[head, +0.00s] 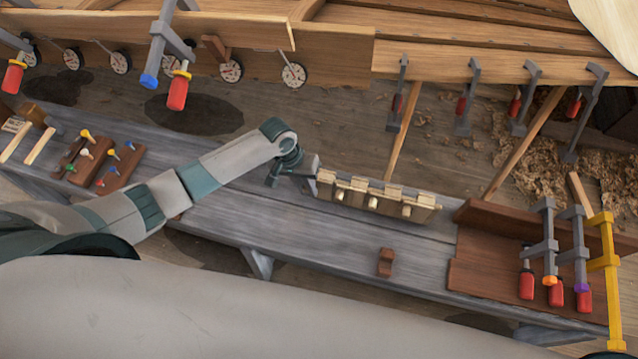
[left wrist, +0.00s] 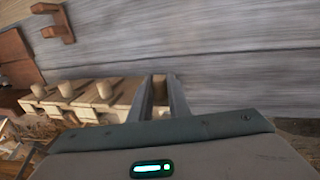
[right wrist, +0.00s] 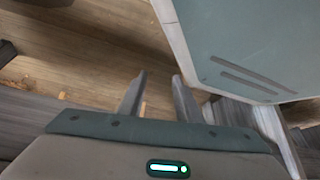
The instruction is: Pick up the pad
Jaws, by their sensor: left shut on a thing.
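A pale wooden rack (head: 375,205) with several stubby pegs and blocks along it stands on the grey bench. My left gripper (head: 308,178) is at the rack's left end in the head view. In the left wrist view the left gripper (left wrist: 160,83) is shut on a small pale wooden piece (left wrist: 160,78), which looks like the pad, at the end of the row. The fingers hide most of it, and I cannot tell whether it still touches the rack. My right gripper (right wrist: 158,85) is open and empty in the right wrist view, and does not show in the head view.
A small brown notched block (head: 386,262) lies on the bench (head: 310,235). A brown board (head: 490,265) with several clamps (head: 549,245) is at the right. Coloured-handled pegs in brown blocks (head: 118,168) are at the left. Clamps hang from the hull planks (head: 420,55) behind.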

